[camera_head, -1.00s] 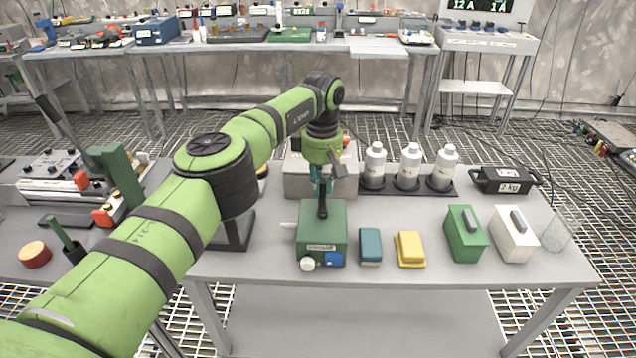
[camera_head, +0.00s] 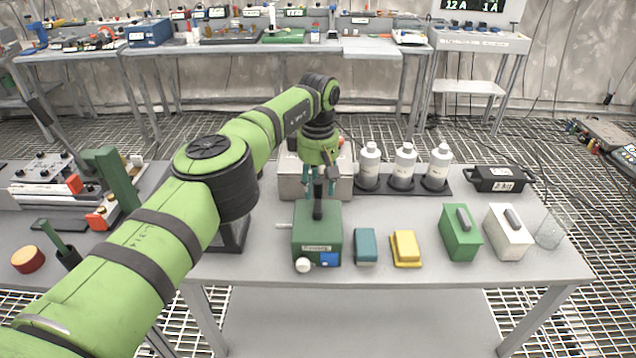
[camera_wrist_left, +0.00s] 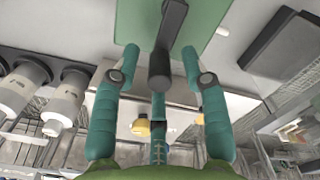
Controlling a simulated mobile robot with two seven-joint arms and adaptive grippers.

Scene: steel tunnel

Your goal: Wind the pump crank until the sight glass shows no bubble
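The pump is a green box (camera_head: 316,240) near the table's front edge, with a white knob (camera_head: 303,265) and a small blue panel (camera_head: 330,258) on its front. I cannot make out a bubble in any sight glass. A dark crank with an upright handle (camera_head: 318,190) is on its top. My left gripper (camera_head: 318,178) points down over the handle. In the left wrist view the teal fingers are spread apart around the black handle (camera_wrist_left: 160,72), with gaps visible on both sides. My right gripper is not in view.
A grey box (camera_head: 290,180) stands behind the pump. Blue (camera_head: 365,246) and yellow (camera_head: 406,248) blocks lie right of it, then green (camera_head: 461,232) and white (camera_head: 507,230) boxes. White bottles (camera_head: 404,165) stand in a dark rack behind. Clear tabletop lies between.

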